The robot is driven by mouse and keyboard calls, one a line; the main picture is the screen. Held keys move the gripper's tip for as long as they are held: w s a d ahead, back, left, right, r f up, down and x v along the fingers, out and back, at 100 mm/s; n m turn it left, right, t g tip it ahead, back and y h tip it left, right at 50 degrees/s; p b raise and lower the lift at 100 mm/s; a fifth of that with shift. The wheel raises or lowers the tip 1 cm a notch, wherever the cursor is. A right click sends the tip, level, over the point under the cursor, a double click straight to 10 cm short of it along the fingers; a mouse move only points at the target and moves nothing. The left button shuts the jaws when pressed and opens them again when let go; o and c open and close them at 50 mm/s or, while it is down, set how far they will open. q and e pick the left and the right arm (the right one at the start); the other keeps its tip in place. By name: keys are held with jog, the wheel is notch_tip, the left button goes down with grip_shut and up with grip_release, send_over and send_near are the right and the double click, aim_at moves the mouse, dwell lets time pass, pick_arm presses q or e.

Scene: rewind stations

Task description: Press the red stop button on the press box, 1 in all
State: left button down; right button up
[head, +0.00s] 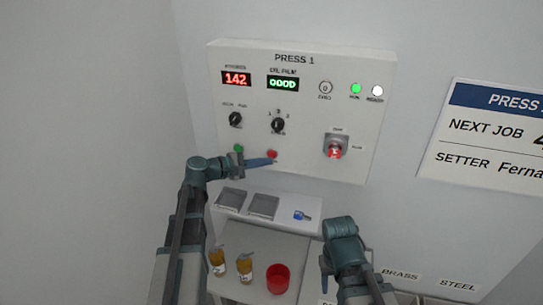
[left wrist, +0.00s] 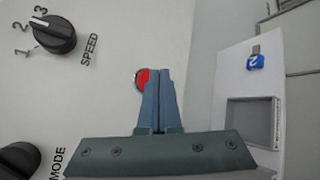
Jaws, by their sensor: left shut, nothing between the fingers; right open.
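The press box (head: 300,75) is a pale panel on the wall, labelled PRESS 1. Its small red button (head: 272,154) sits low on the panel, below the SPEED knob (head: 278,125). The red button also shows in the left wrist view (left wrist: 142,77), partly hidden behind my fingertips. My left gripper (head: 273,161) is shut and empty, with its tips right at the red button; I cannot tell whether they touch it. A green button (head: 239,148) is to the left. My right gripper (head: 325,266) is low, in front of the shelf, open, its fingers barely visible.
A larger red knob (head: 335,151) on a grey plate sits at the panel's lower right. Below are a shelf with two grey trays (head: 263,205) and a blue tag (head: 302,215), then amber containers (head: 245,265) and a red cup (head: 278,278). A sign (head: 490,135) hangs right.

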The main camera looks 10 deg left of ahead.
pick_arm(q)
jog(key=shift+w, duration=0.2)
dwell(0.5)
jog(key=shift+w, duration=0.25)
jog(key=shift+w, duration=0.4)
dwell(0.6)
jog(key=shift+s, duration=0.8)
jog(key=shift+s, duration=0.15)
jog(key=s, duration=0.4)
jog(key=shift+s+a, duration=0.1)
jog(key=shift+s, duration=0.3)
dwell(0.6)
